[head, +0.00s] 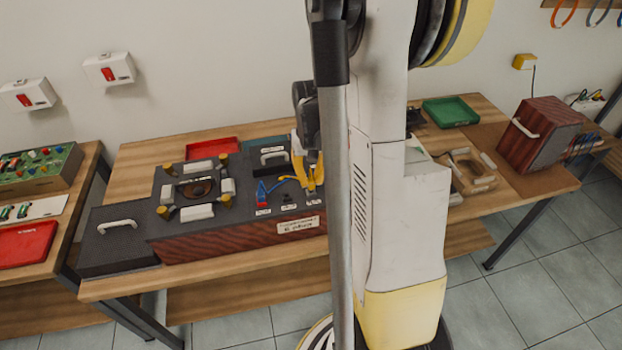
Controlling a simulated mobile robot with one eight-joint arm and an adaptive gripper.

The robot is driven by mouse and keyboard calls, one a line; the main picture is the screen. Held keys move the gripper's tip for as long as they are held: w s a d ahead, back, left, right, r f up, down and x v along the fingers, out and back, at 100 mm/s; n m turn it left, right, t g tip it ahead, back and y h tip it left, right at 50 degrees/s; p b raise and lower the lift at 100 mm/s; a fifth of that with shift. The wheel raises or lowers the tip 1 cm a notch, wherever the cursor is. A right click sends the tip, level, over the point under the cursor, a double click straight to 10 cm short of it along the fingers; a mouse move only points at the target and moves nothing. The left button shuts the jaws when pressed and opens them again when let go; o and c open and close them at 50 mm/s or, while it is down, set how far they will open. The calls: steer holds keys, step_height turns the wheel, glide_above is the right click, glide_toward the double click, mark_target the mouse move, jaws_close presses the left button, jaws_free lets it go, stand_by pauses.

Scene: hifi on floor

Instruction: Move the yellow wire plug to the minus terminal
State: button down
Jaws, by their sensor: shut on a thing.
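A dark-topped hi-fi box with reddish wood sides (230,240) lies on the wooden table. Near its front right edge is a row of small terminals with white labels (263,212); the label signs are too small to read, so I cannot tell which is minus. My gripper (307,183), with yellow fingers, points down over the right part of this row. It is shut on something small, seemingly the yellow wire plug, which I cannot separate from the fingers.
My arm and column hide the box's right end. A red tray (212,148) lies behind the box and a green tray (450,111) farther right. A wood-sided box with a handle (541,135) stands at the table's right. A dark panel with a handle (118,243) lies left.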

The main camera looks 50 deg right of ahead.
mark_target(311, 179)
steer(key=shift+r+p, duration=1)
steer(key=shift+r, duration=0.6)
